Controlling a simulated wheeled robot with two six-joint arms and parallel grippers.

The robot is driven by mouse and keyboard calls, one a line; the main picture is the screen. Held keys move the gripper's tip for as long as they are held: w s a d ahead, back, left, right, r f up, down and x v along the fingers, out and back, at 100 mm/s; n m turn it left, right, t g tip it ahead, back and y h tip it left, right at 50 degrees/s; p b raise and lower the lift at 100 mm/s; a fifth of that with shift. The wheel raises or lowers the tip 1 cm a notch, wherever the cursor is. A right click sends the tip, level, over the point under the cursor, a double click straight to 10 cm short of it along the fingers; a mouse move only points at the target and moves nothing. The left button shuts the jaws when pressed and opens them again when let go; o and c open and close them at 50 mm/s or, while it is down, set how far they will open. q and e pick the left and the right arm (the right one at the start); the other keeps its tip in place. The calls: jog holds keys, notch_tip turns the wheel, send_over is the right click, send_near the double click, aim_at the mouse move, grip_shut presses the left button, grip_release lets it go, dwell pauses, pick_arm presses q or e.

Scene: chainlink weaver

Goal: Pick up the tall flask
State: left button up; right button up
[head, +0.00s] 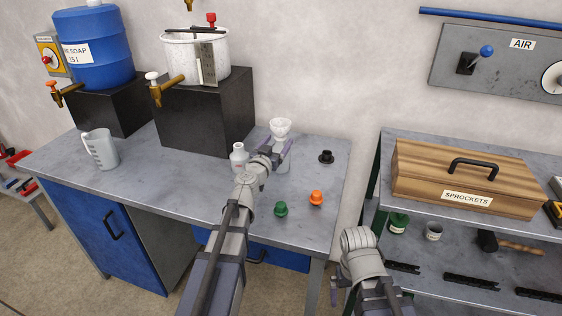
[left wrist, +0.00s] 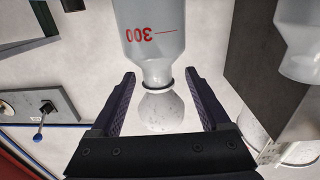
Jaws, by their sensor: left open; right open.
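The tall flask, a pale clear vessel with a red 300 mark, stands on the grey bench; in the left wrist view its body (left wrist: 150,30) is at the top. A rounded white top (head: 280,127) sits above its dark-ringed neck. My left gripper (head: 277,146) is open, with a finger on each side of the white top in the left wrist view (left wrist: 160,95) and gaps beside it. In the head view the gripper hides part of the flask. My right gripper (head: 366,288) is low by the shelf, away from the flask; its fingers are mostly hidden.
A shorter flask (head: 238,158) stands just left of my left gripper. Green (head: 281,209), orange (head: 316,198) and black (head: 326,157) stoppers lie on the bench. A black block (head: 205,112) bears a white pot. A jug (head: 101,149) stands left; a sprockets box (head: 470,178) is right.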

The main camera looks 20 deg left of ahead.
pick_arm(q)
jog(key=w, duration=0.3)
jog(key=w+f+b, duration=0.1)
jog(key=w, duration=0.1)
jog(key=shift+w+d, duration=0.1)
jog(key=shift+d, duration=0.3)
grip_shut()
dwell(0.5)
